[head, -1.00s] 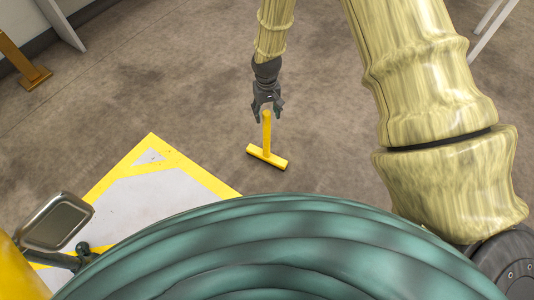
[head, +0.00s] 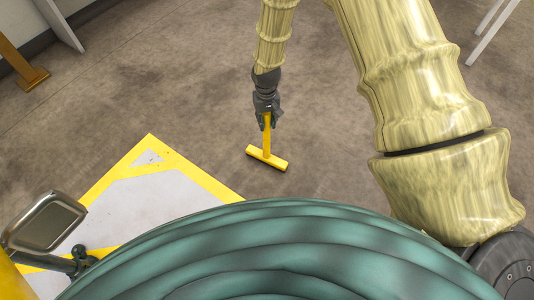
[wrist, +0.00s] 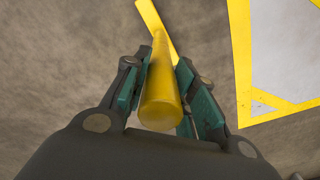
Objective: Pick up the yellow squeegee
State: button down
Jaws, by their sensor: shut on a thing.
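The yellow squeegee (head: 267,158) has a straight handle and a crossbar head, and shows below my gripper in the head view. My gripper (head: 267,119) is shut on the upper part of its handle. In the wrist view the handle of the squeegee (wrist: 161,90) runs between the two teal-padded fingers of my gripper (wrist: 160,85), its rounded end toward the camera. The crossbar shows beyond, partly hidden by the handle. I cannot tell whether the head touches the floor.
A yellow-bordered pale floor marking (head: 150,195) lies left of the squeegee. A brown post (head: 22,70) stands at the far left and pale legs (head: 490,30) at the upper right. The brown floor around the squeegee is clear.

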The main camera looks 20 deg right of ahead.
aim_at(266, 115)
jog(key=shift+r, duration=0.1)
jog(key=shift+r+p, duration=0.95)
jog(key=shift+r, duration=0.75)
jog(key=shift+s+a+r, duration=0.1)
jog(key=shift+s, duration=0.05)
jog(key=s+a+r+p, duration=0.1)
jog(key=s+a+p, duration=0.3)
jog(key=s, duration=1)
jog(key=shift+s+a+r, duration=0.15)
jog(key=shift+s+a, duration=0.2)
jog(key=shift+a, duration=0.35)
jog(key=c, duration=1.7)
grip_release()
jog(key=c, duration=0.5)
